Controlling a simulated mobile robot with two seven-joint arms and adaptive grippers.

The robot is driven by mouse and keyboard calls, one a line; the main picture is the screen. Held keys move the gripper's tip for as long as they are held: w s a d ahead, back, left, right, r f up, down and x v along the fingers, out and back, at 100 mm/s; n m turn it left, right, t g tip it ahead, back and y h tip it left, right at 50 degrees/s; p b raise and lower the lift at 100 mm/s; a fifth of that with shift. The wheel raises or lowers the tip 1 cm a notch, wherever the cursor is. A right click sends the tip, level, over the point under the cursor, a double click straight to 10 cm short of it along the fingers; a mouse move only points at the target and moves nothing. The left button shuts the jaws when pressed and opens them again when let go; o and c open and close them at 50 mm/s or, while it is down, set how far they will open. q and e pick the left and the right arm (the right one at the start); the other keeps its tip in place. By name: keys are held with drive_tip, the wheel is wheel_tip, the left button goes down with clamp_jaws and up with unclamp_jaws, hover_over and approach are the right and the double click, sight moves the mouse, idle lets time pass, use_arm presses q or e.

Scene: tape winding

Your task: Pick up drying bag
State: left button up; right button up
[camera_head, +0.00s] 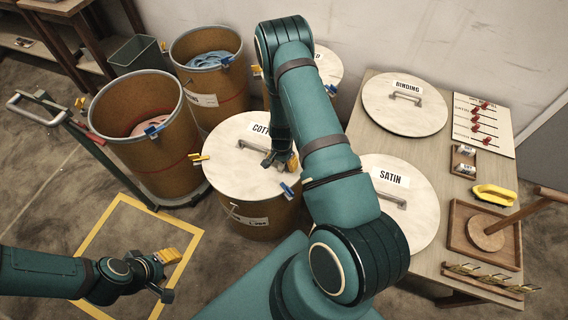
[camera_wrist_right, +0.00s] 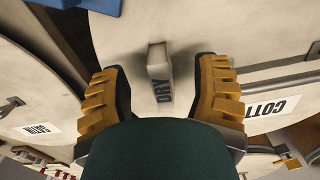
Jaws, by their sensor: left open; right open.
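The drying bag (camera_wrist_right: 158,82) is a small pale block marked "DRY" on the round wooden lid (camera_head: 225,178) labelled "COTT...". In the right wrist view it sits between the two yellow fingers of my right gripper (camera_wrist_right: 160,70), with a gap on each side. In the head view my right gripper (camera_head: 281,161) is low over that lid, open and not closed on the bag. The arm hides most of the bag there. My left gripper (camera_head: 166,272) is open and empty at the lower left, above the yellow floor square.
Open drums (camera_head: 140,150) and (camera_head: 207,80) stand at the left. The table (camera_head: 440,165) at the right holds lids marked "BINDING" (camera_head: 404,104) and "SATIN" (camera_head: 398,207), a wooden tray (camera_head: 508,248) and a yellow-handled tool (camera_head: 495,194). The marked floor square (camera_head: 180,220) looks clear.

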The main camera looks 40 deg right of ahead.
wheel_tip(320, 180, down, 2)
drive_tip(key=shift+f, duration=0.25)
clamp_jaws()
drive_tip(key=shift+r, duration=0.1)
